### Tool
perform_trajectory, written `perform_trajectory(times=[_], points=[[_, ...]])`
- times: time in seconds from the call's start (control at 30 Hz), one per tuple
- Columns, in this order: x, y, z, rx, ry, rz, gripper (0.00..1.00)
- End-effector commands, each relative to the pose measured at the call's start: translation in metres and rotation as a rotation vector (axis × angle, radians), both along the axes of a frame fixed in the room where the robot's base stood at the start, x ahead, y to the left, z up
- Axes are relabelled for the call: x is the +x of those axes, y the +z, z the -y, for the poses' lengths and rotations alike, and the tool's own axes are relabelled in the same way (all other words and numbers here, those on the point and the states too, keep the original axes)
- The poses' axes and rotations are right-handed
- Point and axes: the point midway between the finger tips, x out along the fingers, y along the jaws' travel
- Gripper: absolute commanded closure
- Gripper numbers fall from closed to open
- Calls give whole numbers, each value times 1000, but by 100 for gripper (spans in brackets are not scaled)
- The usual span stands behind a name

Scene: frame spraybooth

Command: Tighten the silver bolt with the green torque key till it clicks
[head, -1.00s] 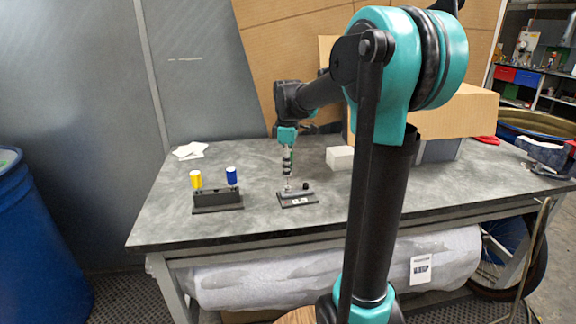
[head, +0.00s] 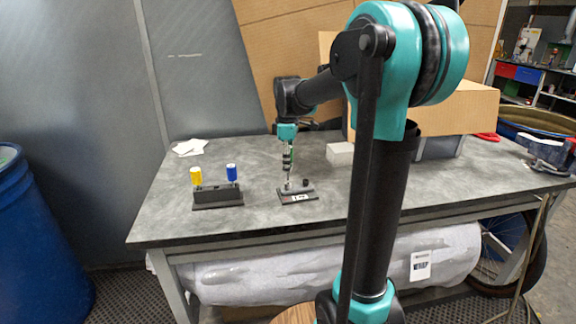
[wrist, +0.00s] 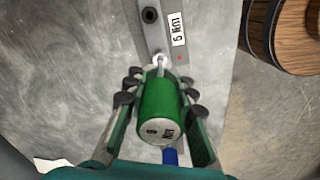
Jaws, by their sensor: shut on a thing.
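My gripper (wrist: 160,90) is shut on the green torque key (wrist: 158,110), with a finger on each side of its green handle. In the head view my gripper (head: 288,160) is above the bolt block (head: 298,196), and the key stands roughly upright. The key's shaft runs down to the silver bolt (wrist: 159,61), and its tip seems to meet the bolt head. How fully it is seated cannot be told. The block carries a "5 Nm" label (wrist: 177,28), a small red dot (wrist: 180,58) and a black bolt (wrist: 150,15).
A dark rack (head: 218,198) left of the block holds a yellow key (head: 196,175) and a blue key (head: 231,173). A pale block (head: 340,154) and cardboard boxes (head: 460,108) stand behind to the right. White papers (head: 189,147) lie at the back left. The table front is clear.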

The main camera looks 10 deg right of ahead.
Motion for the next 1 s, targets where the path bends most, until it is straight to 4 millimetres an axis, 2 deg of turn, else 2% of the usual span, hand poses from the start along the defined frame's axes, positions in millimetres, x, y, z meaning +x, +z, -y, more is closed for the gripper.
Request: perform_trajectory(times=[1.0], points=[[0,-15,0,0,0,0,100]])
